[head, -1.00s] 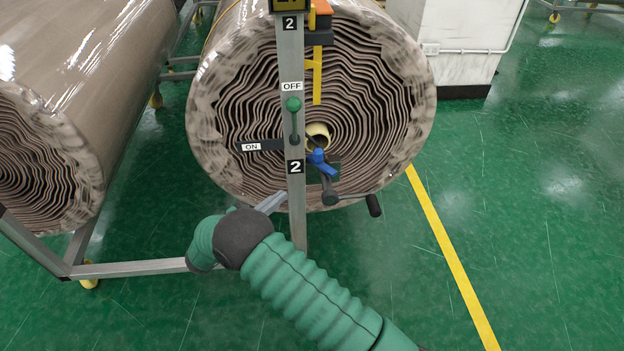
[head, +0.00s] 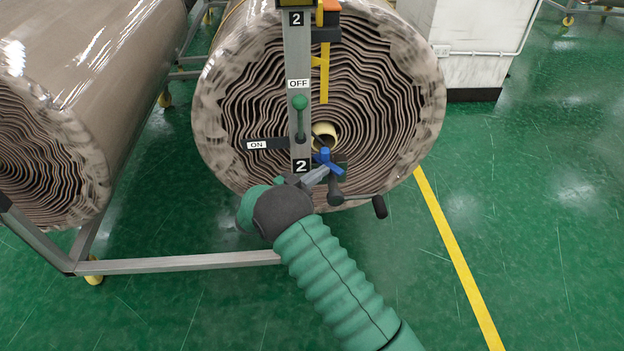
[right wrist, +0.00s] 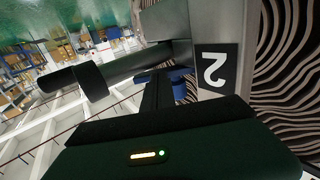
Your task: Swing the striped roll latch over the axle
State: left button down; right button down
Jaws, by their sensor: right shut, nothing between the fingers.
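The roll (head: 230,125) shows its end face of wavy brown and dark layers. A pale yellow axle tube (head: 324,130) sits at its centre, beside the grey post. A green-knobbed lever (head: 300,104) on the post points up to the OFF label; I cannot tell if this is the latch. A blue piece (head: 326,156) is below the axle and shows partly in the right wrist view (right wrist: 180,90). My right gripper (head: 322,174) is shut and empty, just below the blue piece; contact is unclear. My left gripper is not in view.
A black crank handle (head: 379,206) sticks out to the right of my right gripper. A grey post (head: 296,60) stands in front of the roll. Another roll (head: 50,140) lies at left on a metal frame (head: 180,264). Green floor is clear at right.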

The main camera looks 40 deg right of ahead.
jog(key=shift+a+r, duration=0.15)
jog(key=shift+a, duration=0.1)
jog(key=d+n+t+p, duration=0.1)
jog(key=t+p, duration=0.1)
jog(key=s+d+n+t+y+p, duration=0.1)
jog(key=n+t+p, duration=0.1)
jog(key=shift+s+d+t, duration=0.1)
jog(key=shift+d+t, duration=0.15)
jog(key=shift+t, duration=0.05)
jog(key=shift+d, duration=0.15)
